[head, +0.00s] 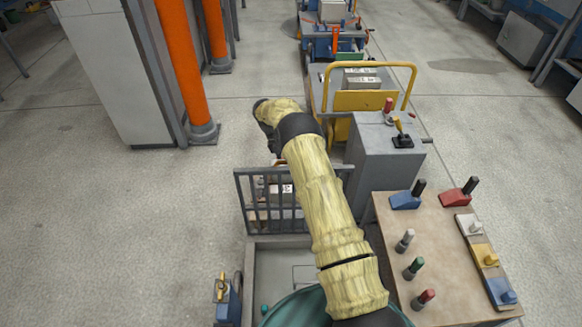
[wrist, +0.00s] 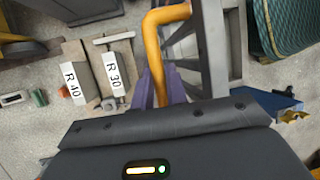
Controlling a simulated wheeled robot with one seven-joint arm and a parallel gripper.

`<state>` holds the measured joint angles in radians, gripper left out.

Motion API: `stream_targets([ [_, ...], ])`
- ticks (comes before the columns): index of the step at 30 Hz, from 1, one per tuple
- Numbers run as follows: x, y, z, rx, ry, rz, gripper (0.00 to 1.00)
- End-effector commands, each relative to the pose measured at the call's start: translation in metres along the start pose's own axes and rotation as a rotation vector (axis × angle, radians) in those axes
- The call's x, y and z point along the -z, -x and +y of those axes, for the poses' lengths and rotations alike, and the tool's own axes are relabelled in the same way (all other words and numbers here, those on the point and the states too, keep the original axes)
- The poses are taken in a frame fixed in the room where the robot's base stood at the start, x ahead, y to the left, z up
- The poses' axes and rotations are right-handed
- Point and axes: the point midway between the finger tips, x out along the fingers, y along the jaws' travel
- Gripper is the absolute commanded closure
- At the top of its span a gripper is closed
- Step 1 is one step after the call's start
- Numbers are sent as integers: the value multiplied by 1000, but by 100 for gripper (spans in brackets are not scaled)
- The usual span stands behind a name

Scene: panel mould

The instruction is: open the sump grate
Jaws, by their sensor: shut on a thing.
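The sump grate (head: 240,200), a dark grey barred panel, stands roughly upright at the far edge of the sump opening (head: 278,268) in the head view. In the wrist view its grey bars (wrist: 215,45) run along the right of my gripper. A yellow-orange bent handle (wrist: 165,16) is beside the bars. My gripper (wrist: 163,82), with purple fingers, is shut on this handle. The black wrist housing covers the lower wrist view. In the head view my yellow-sleeved arm crosses the right part of the grate, and the gripper is hidden.
A grey cabinet (head: 375,160) and a bench of levers (head: 445,245) stand close right. A blue box with a yellow lever (head: 228,303) is left of the opening. Floor at left is clear.

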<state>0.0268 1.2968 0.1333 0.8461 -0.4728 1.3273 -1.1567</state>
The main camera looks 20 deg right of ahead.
Motion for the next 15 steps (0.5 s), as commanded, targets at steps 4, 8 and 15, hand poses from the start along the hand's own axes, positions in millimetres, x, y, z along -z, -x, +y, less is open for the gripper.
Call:
stream_targets([
  [4,7,-7,8,6,4,5,100],
  [8,6,-6,15,7,5,6,100],
  [15,6,-5,20,9,6,6,100],
])
